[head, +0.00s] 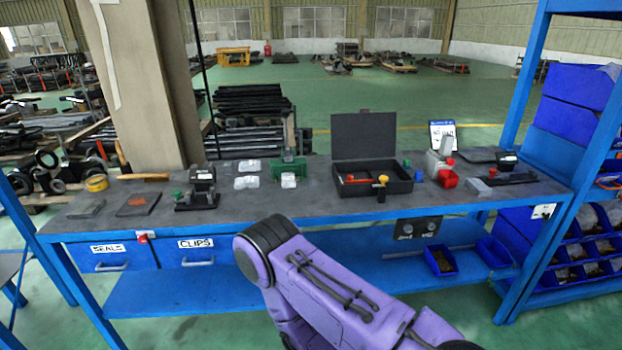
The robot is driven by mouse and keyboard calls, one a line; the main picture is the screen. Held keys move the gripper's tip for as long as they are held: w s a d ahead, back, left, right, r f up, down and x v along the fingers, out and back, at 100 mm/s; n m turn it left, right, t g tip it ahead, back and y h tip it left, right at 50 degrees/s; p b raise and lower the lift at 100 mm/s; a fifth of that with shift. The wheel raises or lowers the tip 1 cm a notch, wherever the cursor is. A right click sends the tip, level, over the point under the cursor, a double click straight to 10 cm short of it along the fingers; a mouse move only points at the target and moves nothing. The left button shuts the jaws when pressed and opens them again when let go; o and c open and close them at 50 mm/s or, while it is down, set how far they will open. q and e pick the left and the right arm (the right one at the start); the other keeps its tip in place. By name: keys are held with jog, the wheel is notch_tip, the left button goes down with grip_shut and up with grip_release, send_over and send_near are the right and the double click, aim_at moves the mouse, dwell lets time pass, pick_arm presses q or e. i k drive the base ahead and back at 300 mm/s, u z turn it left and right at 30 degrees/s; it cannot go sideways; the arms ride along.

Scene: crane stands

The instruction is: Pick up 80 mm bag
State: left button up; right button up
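Small clear or whitish bags lie on the grey workbench top (330,205). One bag (249,166) is at the back, left of the green device (288,168). A second bag (247,182) lies just in front of it. A third whitish packet (289,180) is in front of the green device. No size label is readable, so I cannot tell which is the 80 mm bag. A purple arm of mine reaches in from the bottom right in front of the bench. Neither gripper shows.
An open black case (372,188) stands right of the bags. A black stand with a green knob (196,188) is to their left. Drawers marked SEALS (108,258) and CLIPS (196,252) hang below. Blue shelving (575,165) rises at the right.

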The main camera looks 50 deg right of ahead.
aim_at(288, 178)
jog(key=z, duration=1.45)
